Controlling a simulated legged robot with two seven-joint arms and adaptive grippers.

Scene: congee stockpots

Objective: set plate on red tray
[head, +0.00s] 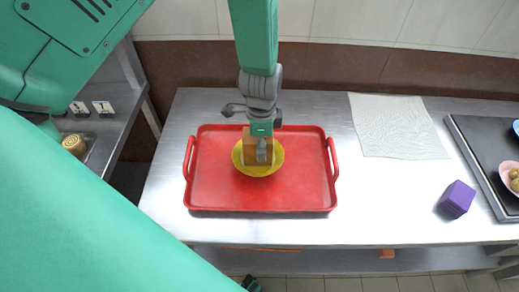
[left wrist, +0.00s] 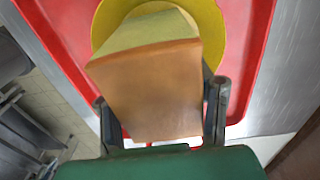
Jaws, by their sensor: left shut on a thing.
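The red tray (head: 305,190) lies on the steel counter. A brown block (head: 257,147) with a yellowish face is over the plate; in the left wrist view the block (left wrist: 148,90) hides much of the plate (left wrist: 213,22). My left gripper (head: 263,150) comes down from above, its fingers on both sides of the block and shut on it. My right gripper cannot be made out.
A white cloth (head: 393,125) lies right of the tray on the steel counter (head: 345,222). A purple block (head: 457,199) stands near a dark tray (head: 475,150) with dishes at the right edge. The counter between tray and purple block is clear. A second steel unit (head: 98,125) stands left.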

